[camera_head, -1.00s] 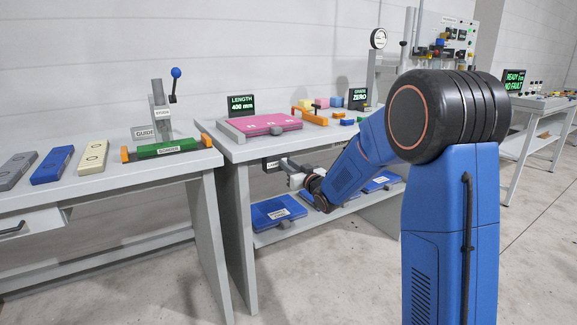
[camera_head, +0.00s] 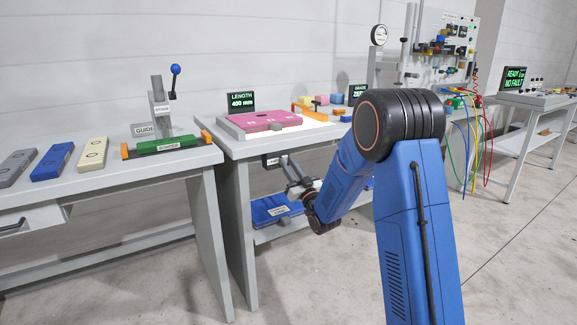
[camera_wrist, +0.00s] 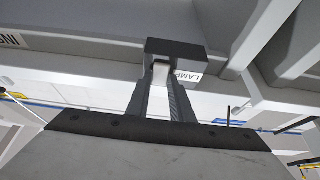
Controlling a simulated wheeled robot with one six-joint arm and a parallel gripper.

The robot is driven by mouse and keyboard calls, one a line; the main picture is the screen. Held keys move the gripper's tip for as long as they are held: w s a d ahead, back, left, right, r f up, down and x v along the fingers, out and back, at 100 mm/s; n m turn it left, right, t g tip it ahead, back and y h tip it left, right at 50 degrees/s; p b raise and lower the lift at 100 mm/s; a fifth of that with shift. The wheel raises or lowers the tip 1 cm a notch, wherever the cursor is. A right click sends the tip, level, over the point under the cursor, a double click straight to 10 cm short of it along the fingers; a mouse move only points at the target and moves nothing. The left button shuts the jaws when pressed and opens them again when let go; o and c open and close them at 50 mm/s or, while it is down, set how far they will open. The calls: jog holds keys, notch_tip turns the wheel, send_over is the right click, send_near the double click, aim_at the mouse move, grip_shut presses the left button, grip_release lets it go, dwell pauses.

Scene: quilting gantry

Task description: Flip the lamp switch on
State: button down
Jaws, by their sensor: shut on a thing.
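The lamp switch (camera_wrist: 175,54) is a dark box under the table edge with a pale lever (camera_wrist: 161,72) and a white "LAMP" label (camera_wrist: 189,77), seen in the wrist view. It also shows in the head view as a small dark box (camera_head: 272,161) below the tabletop. My gripper (camera_wrist: 162,84) is shut on the pale lever, with a finger on each side of it. In the head view, my gripper (camera_head: 289,168) reaches in under the table front. The tabletop beside the pink block (camera_head: 268,121) is brightly lit.
A lower shelf with blue cases (camera_head: 272,209) lies below my gripper. The table leg (camera_head: 239,240) stands to the left. The green length display (camera_head: 241,102) stands on the tabletop. Open floor lies in front.

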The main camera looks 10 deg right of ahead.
jog(key=c, duration=1.6)
grip_release()
jog(key=shift+o, duration=0.2)
jog(key=v, duration=1.7)
jog(key=shift+s, duration=0.2)
jog(key=shift+f, duration=0.1)
